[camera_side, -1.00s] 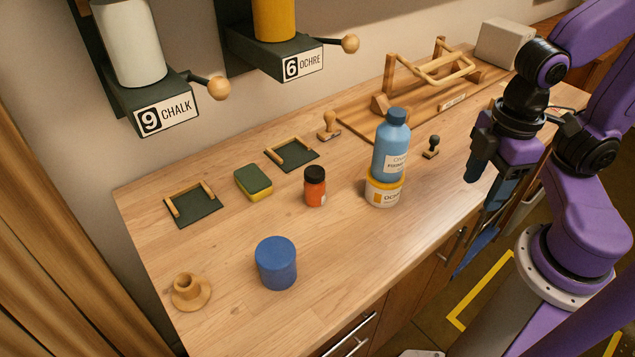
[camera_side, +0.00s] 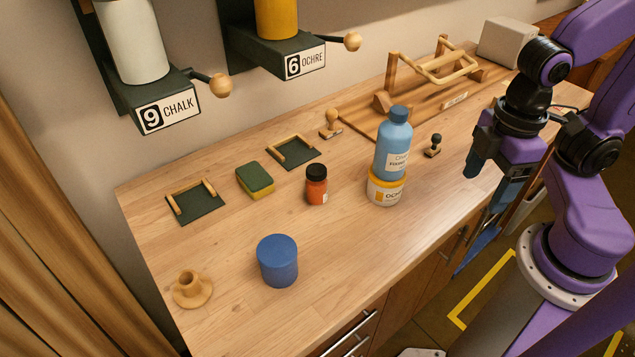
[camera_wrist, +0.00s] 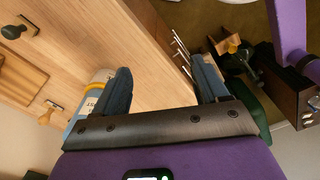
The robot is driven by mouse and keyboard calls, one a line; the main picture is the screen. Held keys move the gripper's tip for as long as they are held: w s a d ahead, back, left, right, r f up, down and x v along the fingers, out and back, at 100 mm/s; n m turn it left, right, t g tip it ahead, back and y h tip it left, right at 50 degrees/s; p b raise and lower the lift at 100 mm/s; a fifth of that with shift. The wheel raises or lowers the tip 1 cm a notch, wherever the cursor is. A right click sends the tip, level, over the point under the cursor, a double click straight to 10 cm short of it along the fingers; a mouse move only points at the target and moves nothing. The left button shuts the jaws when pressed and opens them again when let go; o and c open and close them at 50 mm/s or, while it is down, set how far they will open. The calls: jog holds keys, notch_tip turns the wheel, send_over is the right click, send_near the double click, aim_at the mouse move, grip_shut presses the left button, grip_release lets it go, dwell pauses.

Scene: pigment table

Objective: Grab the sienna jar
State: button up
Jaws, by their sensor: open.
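The likely sienna jar is a small orange-red jar with a black lid (camera_side: 316,190). It stands upright near the middle of the table in the side view; its label is too small to read. I cannot make it out in the wrist view. My gripper (camera_side: 484,182) is at the right, near the table's front edge, well apart from the jar. In the wrist view my gripper (camera_wrist: 162,70) has its two fingers spread with nothing between them.
A blue bottle (camera_side: 393,150) stands on an ochre tub (camera_side: 386,190), between my gripper and the jar. A blue cylinder (camera_side: 278,262), a green-yellow sponge (camera_side: 255,181), a wooden stamp (camera_side: 331,124) and a dark stamp (camera_side: 433,146) are around. The front-middle tabletop is clear.

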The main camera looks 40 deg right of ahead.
notch_tip(320, 180, up, 4)
jog(key=w+a+f+n+t+h, duration=0.1)
jog(key=w+a+n+t+h, duration=0.3)
jog(key=w+n+t, duration=0.7)
jog(key=a+r+n+t+y, duration=0.2)
jog(key=a+n+t+y, duration=0.1)
jog(key=a+n, duration=0.8)
jog(key=n, duration=0.1)
send_near(311, 170)
jog(key=shift+y, duration=0.3)
jog(key=x, duration=0.4)
jog(key=f+x, duration=0.1)
jog(key=x, duration=0.1)
jog(key=shift+d+f, duration=0.1)
jog(key=shift+d, duration=0.2)
jog(key=shift+d+x, duration=0.15)
jog(key=shift+x, duration=1.2)
jog(key=shift+d+x, duration=0.2)
jog(key=shift+x, duration=1.1)
